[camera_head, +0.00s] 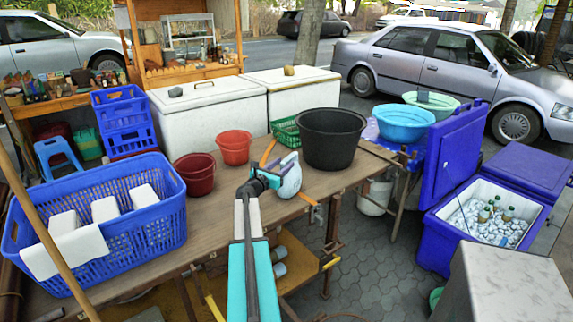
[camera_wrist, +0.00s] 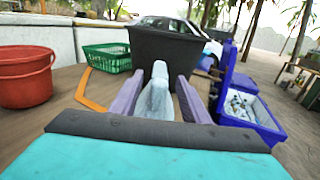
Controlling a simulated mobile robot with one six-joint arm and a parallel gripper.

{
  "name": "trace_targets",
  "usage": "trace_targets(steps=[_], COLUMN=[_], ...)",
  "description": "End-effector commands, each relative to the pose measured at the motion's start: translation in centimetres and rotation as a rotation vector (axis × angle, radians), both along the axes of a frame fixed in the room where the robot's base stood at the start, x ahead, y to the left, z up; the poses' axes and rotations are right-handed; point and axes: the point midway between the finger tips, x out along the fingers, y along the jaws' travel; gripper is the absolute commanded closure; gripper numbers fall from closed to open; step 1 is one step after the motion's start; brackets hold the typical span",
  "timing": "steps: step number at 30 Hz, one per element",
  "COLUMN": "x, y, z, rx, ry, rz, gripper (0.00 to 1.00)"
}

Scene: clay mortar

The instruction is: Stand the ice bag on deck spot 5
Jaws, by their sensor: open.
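The ice bag (camera_head: 291,180) is a pale, bluish-white pouch near the right end of the wooden table (camera_head: 222,214). My gripper (camera_head: 275,172) is open at the bag, on its near side in the head view. In the wrist view the bag (camera_wrist: 155,97) stands upright with a narrow top, between the two purple fingers of my gripper (camera_wrist: 156,92). A gap shows on the right; contact on the left cannot be told. The bag's base is hidden by my wrist. No marking for deck spot 5 can be made out.
A black tub (camera_head: 334,140) stands just beyond the bag. An orange hoop-like piece (camera_wrist: 88,90), a green basket (camera_wrist: 106,58) and red buckets (camera_head: 235,147) are to the left. A blue crate (camera_head: 150,232) holds white blocks. A blue cooler (camera_head: 437,235) with ice and bottles stands right.

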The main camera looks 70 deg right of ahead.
Motion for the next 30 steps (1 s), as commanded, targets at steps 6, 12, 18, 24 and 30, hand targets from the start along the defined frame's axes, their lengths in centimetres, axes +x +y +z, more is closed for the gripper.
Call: trace_targets(steps=[6,12,18,24,30], x=[0.4,0.8,1.2,1.4,1.4], y=[2.7,5.0,7.0,8.0,8.1], z=[-0.1,0.0,0.0,0.0,0.0], rx=[0.0,-0.001,-0.001,-0.001,-0.001], ry=[-0.001,0.001,0.0,0.0,0.0], rz=[0.002,0.001,0.0,0.0,-0.001], gripper=[0.58,0.58,0.58,0.58,0.58])
